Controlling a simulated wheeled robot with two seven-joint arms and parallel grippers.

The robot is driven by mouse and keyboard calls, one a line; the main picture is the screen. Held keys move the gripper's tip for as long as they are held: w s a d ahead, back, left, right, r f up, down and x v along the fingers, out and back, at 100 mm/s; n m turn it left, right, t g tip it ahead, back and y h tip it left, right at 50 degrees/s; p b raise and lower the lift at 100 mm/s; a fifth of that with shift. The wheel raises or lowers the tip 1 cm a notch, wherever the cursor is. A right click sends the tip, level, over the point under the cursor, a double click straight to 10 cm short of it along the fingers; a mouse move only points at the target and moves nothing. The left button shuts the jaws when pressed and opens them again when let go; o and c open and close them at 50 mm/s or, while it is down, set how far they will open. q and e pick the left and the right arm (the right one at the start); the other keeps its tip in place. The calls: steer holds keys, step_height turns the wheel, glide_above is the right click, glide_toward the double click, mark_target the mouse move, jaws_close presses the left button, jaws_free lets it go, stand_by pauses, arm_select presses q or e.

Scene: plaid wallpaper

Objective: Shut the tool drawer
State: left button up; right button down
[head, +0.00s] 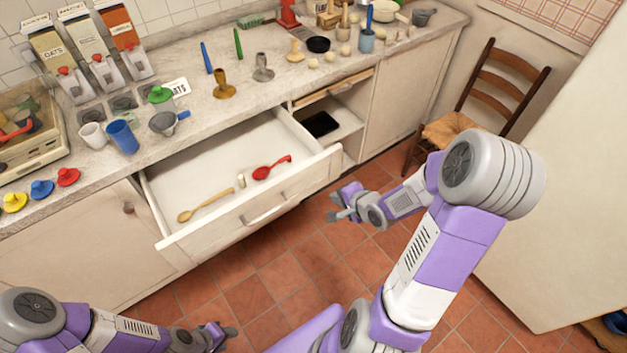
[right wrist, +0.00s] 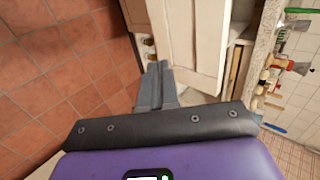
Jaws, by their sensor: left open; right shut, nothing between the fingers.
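The tool drawer (head: 312,177) is pulled well out from the counter in the head view, with a pale handle (head: 263,209) on its front. A wooden spoon (head: 205,206), a red spoon (head: 272,167) and a small pale item (head: 241,181) lie inside it. My right gripper (head: 338,207) is shut and empty, in front of the drawer's right end. In the right wrist view its fingers (right wrist: 155,82) appear beside a cream panel (right wrist: 192,40), likely the drawer front; contact cannot be told. My left gripper (head: 226,336) is open and empty, low over the floor.
The worktop (head: 207,110) above holds dispensers, cups, a funnel and several utensils. An open shelf (head: 345,125) with a dark item is right of the drawer. A wooden chair (head: 480,100) stands at the back right. The tiled floor (head: 285,250) before the drawer is clear.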

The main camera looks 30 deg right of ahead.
steer(key=b, duration=0.7)
glide_toward(309, 184)
steer(key=x, duration=0.3)
steer(key=f+x, duration=0.1)
steer(key=x, duration=0.1)
steer(key=shift+s, duration=0.25)
steer(key=shift+w, duration=0.6)
steer(key=shift+w, duration=0.1)
